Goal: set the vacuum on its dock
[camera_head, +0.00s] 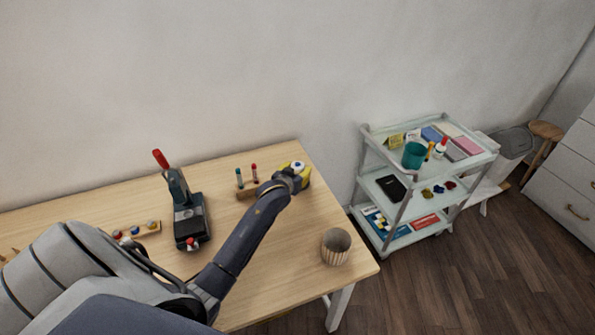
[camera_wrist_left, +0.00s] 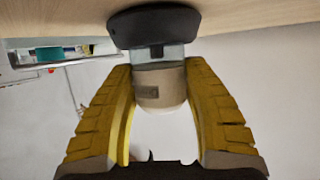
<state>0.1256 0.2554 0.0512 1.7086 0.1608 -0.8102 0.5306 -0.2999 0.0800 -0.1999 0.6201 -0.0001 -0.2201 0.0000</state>
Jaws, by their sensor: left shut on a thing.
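My left gripper (camera_head: 299,176) reaches over the right part of the wooden table, near its back edge. In the left wrist view its yellow fingers (camera_wrist_left: 160,115) are shut on the vacuum (camera_wrist_left: 160,87), a pale cylindrical body with a beige band and a grey end. The grey end meets a dark rounded piece (camera_wrist_left: 155,20) against the table, which looks like the dock. I cannot tell whether the vacuum is fully seated in it. In the head view the gripper and arm hide most of the vacuum and the dock. My right gripper is not in view.
A dark machine with a red-topped post (camera_head: 188,215) stands left of my arm. Two marker-like pieces in a wooden holder (camera_head: 246,193) are just left of the gripper. A ribbed cup (camera_head: 336,246) stands near the table's right edge. A white cart (camera_head: 380,165) is beyond that edge.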

